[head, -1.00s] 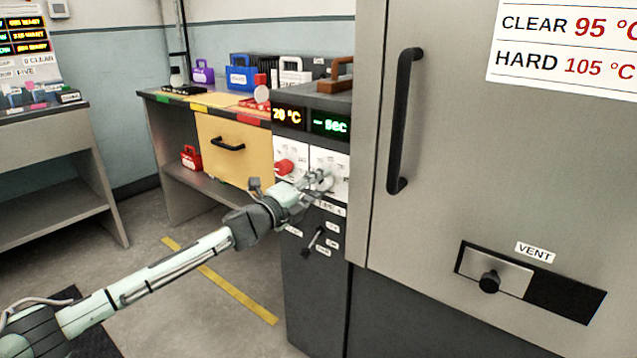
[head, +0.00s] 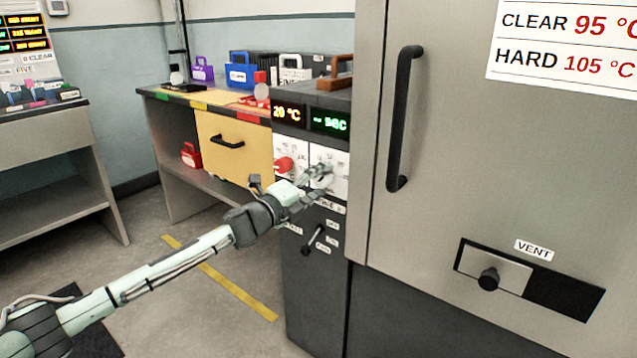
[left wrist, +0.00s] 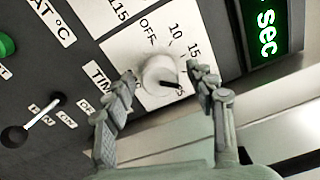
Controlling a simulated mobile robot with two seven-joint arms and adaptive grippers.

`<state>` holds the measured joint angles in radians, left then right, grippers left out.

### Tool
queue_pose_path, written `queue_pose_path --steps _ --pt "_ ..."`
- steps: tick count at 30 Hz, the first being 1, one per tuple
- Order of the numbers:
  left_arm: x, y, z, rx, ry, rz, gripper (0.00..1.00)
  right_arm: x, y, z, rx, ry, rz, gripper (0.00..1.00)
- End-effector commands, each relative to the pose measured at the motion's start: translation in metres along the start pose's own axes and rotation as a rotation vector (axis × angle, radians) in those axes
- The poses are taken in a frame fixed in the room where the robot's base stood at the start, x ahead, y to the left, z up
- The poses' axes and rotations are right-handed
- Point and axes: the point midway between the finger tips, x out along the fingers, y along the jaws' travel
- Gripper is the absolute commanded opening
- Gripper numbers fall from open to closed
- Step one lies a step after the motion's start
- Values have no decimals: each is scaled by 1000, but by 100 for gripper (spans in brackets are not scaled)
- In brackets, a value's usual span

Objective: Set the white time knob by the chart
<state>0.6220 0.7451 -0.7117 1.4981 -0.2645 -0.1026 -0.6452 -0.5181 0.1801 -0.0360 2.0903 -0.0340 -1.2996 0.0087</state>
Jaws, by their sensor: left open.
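In the head view my left gripper (head: 319,177) is at the dial plate and largely covers the knob. The green time display (head: 329,122) shows dashes and "sec". My right gripper is out of view.
A red knob (head: 284,165) is left of my gripper, below a display (head: 289,115) reading 20 °C. A black lever (head: 313,241) is below. A white chart (head: 565,45) on the steel door reads CLEAR 95 °C, HARD 105 °C. A door handle (head: 404,120) stands to the right.

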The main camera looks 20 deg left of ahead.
Motion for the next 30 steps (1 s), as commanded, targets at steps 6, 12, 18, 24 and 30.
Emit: queue_pose_path --steps 6,12,18,24,30 --pt "-4 1 1 0 -1 1 56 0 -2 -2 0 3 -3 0" --pt "-36 2 0 2 1 3 56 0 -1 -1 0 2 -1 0" --pt "-80 3 0 0 0 5 56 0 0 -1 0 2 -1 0" --pt "-109 2 0 -1 0 3 56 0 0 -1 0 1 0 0" --pt "-120 0 0 -1 0 0 56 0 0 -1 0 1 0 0"
